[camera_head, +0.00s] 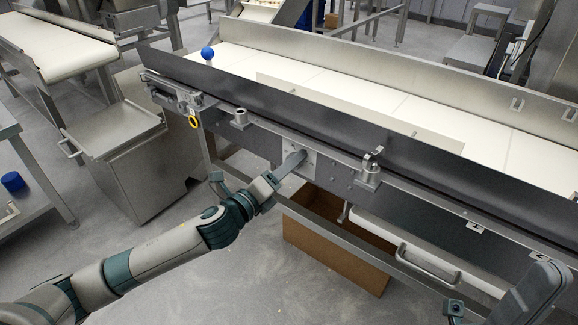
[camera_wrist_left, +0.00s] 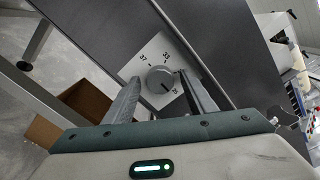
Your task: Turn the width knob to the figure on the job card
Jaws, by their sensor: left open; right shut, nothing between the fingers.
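The width knob (camera_wrist_left: 158,80) is a round grey knob on a pale square dial plate (camera_wrist_left: 146,62) on the conveyor's side. In the left wrist view the plate shows 37, 33 and a third figure at lower right that I cannot read surely. A dark mark on the knob points toward that third figure. My left gripper (camera_head: 294,160) is open at the plate; it shows in the left wrist view (camera_wrist_left: 163,92) with a finger on each side of the knob. Whether they touch it is unclear. My right gripper (camera_head: 530,290) is at lower right, fingers hard to see. I cannot make out a job card.
A cardboard box (camera_head: 335,250) stands on the floor below. A white bin with a handle (camera_head: 430,262) hangs under the conveyor at right. Floor in front is clear.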

